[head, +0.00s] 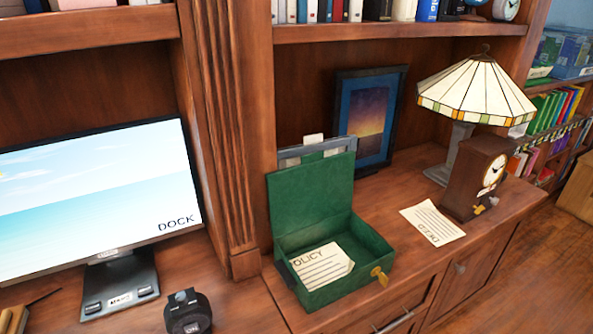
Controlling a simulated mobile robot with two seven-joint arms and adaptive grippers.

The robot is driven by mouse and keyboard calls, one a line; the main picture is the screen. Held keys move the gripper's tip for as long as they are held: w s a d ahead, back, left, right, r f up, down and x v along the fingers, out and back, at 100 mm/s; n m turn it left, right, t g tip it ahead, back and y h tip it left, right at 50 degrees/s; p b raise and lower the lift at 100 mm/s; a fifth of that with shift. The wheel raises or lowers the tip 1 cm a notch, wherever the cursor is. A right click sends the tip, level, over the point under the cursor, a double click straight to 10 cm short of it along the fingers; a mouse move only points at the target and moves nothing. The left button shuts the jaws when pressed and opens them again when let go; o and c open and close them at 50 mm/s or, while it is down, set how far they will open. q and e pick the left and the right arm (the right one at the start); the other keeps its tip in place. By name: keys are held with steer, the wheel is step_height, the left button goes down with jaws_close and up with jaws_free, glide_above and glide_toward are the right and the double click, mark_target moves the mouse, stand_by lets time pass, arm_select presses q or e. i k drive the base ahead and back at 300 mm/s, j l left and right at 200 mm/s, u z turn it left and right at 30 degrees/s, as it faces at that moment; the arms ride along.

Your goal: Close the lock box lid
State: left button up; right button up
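The green lock box (352,270) stands on the wooden cabinet top in the middle of the head view. Its lid (312,197) is open and stands roughly upright at the back of the box. A paper marked "OLICY" (322,266) lies inside, its left end near the box's left wall. A brass key (379,275) sticks out at the front right of the box. Neither of my grippers shows in the head view.
A framed picture (367,120) and a grey upright item (291,155) stand behind the lid. Right of the box are a loose paper (432,222), a wooden clock (474,183) and a stained-glass lamp (475,90). A monitor (100,200) and a black round device (188,314) are left.

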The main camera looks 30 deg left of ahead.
mark_target(320, 188)
steer(key=l+u, duration=0.15)
steer(key=u, duration=0.7)
steer(key=i+l, duration=0.1)
steer(key=l+u, duration=0.1)
steer(key=l, duration=0.2)
steer(key=i, duration=0.05)
